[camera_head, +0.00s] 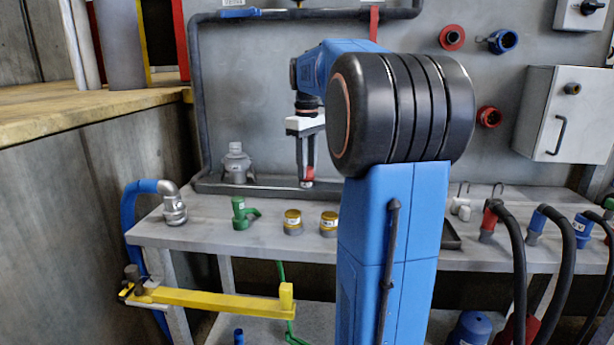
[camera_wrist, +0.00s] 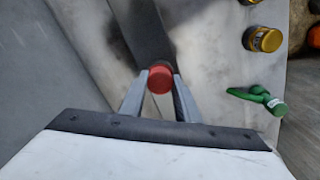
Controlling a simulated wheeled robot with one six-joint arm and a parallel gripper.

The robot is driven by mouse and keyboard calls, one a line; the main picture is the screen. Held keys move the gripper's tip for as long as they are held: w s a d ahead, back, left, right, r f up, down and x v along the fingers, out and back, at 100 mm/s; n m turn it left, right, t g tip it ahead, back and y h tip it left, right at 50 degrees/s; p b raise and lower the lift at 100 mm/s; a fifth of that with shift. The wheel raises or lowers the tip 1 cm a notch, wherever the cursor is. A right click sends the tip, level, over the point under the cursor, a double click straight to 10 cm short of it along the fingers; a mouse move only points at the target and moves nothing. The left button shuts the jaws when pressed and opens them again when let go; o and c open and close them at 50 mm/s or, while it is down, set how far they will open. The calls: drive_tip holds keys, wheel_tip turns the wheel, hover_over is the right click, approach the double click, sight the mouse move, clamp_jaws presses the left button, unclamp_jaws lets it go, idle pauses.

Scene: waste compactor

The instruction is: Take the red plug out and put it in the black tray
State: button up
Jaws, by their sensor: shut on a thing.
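The red plug (camera_head: 308,173) is between the fingertips of my gripper (camera_head: 307,180), which points down over the back of the grey bench. In the wrist view the red plug (camera_wrist: 159,77) shows as a round red end, with the fingers of my gripper (camera_wrist: 160,82) closed on its sides. It appears clear of any socket. A dark tray edge (camera_head: 452,237) shows at the right of my blue arm, low on the bench; my arm hides most of it. I cannot tell whether the plug touches the dark strip behind it.
A dark trough (camera_head: 265,188) runs along the bench's back. A grey fitting (camera_head: 236,164), green valve (camera_head: 243,213) and two yellow-capped fittings (camera_head: 293,222) stand left of my arm. Hoses with red (camera_head: 490,218) and blue ends stand right. A yellow bar (camera_head: 215,302) juts out at front left.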

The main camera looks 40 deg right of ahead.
drive_tip(key=shift+n, duration=1.7)
drive_tip(key=shift+n, duration=0.7)
drive_tip(key=n, duration=0.3)
drive_tip(key=shift+n, duration=0.4)
drive_tip(key=o, duration=1.1)
drive_tip(key=shift+o, duration=0.2)
drive_tip(key=shift+c, duration=0.4)
